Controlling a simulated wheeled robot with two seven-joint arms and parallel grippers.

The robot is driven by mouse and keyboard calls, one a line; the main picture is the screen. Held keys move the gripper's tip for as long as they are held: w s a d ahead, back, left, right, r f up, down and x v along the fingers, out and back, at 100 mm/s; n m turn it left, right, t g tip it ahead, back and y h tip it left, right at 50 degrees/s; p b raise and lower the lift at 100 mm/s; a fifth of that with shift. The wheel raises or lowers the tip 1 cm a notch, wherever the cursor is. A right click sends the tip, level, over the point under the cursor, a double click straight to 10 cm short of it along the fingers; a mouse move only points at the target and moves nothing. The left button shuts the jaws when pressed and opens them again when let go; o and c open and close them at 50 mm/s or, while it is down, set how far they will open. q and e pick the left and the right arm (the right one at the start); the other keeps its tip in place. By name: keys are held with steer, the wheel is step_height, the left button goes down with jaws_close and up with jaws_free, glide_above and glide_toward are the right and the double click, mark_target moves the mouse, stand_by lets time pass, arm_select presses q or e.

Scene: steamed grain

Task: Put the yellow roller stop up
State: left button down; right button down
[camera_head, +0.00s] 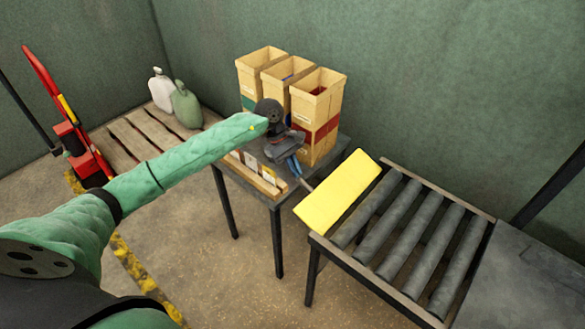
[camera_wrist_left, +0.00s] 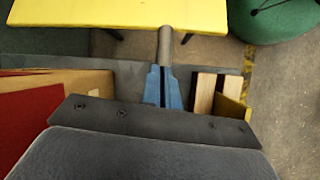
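The yellow roller stop (camera_head: 338,191) is a flat, wide yellow plate across the near left end of the roller conveyor (camera_head: 405,235). Its face shows to the head camera; its exact tilt is hard to tell. It also spans the top of the left wrist view (camera_wrist_left: 110,25). A grey rod (camera_wrist_left: 165,45) runs from the plate to my left gripper. My left gripper (camera_head: 296,168) is beside the plate's left side, its blue fingers (camera_wrist_left: 164,86) close together at the rod's end and seemingly shut on it. My right gripper is not in view.
Tall cardboard boxes (camera_head: 317,105) stand on a small table (camera_head: 238,178), close behind my left gripper. Wooden blocks (camera_head: 262,178) lie on its near edge. Floor in front is clear.

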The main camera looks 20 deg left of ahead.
arm_select(q)
steer(key=shift+s+d, duration=0.35)
steer(key=shift+d, duration=0.45)
steer(key=shift+r+y, duration=0.1)
steer(key=shift+y, duration=0.2)
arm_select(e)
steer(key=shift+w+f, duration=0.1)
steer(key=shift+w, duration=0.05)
arm_select(q)
steer(key=shift+w+a+r, duration=0.1)
steer(key=shift+w+a, duration=0.05)
steer(key=shift+a, duration=0.05)
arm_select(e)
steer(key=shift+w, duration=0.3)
arm_select(q)
steer(key=shift+a, duration=0.15)
